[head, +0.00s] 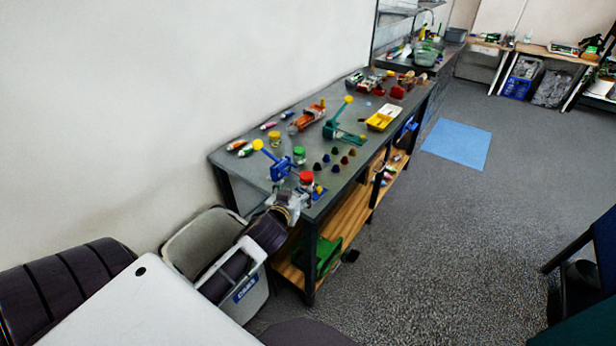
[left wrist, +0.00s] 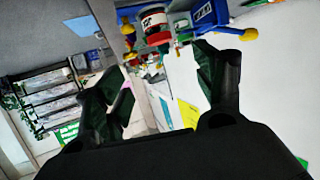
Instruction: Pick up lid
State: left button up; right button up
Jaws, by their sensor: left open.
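A jar with a red lid (head: 306,176) stands near the front end of the grey workbench (head: 240,160). Its red lid also shows in the left wrist view (left wrist: 158,38), beyond and between the fingers. A green-lidded jar (head: 299,154) and a yellow-lidded jar (head: 274,137) stand farther back. My left gripper (head: 290,199) is at the bench's near end, close to the red-lidded jar. Its spread fingers also show in the left wrist view (left wrist: 165,77), with nothing held between them. My right gripper is not in view.
A blue device with a yellow-ball lever (head: 280,168) stands beside the red-lidded jar. A green lever device (head: 340,128), small dark cups (head: 335,160) and a yellow tray (head: 383,118) are farther along. Open floor (head: 430,240) lies right of the bench.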

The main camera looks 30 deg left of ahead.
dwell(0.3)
pick_arm(q)
send_near(306, 177)
jog(key=shift+r+p+x, duration=0.2)
jog(key=shift+p+x, duration=0.1)
jog(key=shift+x, duration=1.45)
jog(key=shift+w, duration=0.15)
jog(key=shift+w+f, duration=0.1)
jog(key=shift+w, duration=0.05)
jog(key=shift+p+x, duration=0.4)
jog(key=shift+x, duration=2)
jog(key=shift+f, duration=0.15)
jog(key=c, duration=0.8)
